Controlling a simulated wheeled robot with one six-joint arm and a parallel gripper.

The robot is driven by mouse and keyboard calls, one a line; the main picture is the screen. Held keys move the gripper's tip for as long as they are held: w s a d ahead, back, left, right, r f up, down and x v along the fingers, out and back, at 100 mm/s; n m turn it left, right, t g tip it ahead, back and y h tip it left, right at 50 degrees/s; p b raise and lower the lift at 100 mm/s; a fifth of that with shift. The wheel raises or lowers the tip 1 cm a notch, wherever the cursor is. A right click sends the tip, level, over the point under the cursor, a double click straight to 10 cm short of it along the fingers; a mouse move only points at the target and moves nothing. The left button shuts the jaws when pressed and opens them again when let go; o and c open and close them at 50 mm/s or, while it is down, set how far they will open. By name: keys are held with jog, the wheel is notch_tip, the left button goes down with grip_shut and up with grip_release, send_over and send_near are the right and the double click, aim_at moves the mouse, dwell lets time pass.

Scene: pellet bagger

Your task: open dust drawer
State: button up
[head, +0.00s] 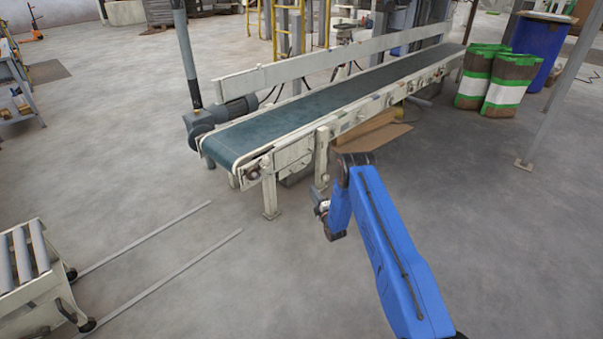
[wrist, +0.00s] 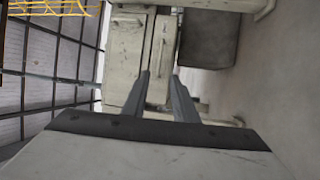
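In the wrist view, my gripper (wrist: 160,76) shows two grey fingers spread apart with nothing between them. Beyond the fingertips is a pale, scuffed metal housing (wrist: 125,57) with a narrow upright front and a long bar-like handle (wrist: 157,58). I cannot tell for sure whether this front is the dust drawer, and I see no clear opening in it. The fingers appear apart from the handle. In the head view, my blue arm reaches forward beside the conveyor, and its fingers are not distinguishable there. No dust drawer can be made out in the head view.
A conveyor (head: 300,115) with a green belt runs across the head view. Filled bags (head: 507,85) and a blue drum (head: 541,45) stand at right. A roller cart (head: 30,285) stands at left. A dark grey box (wrist: 208,40) and dark gridded panels (wrist: 55,65) flank the housing.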

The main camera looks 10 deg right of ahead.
jog(key=x, duration=1.6)
grip_shut()
jog(key=shift+s, duration=0.1)
dwell(0.9)
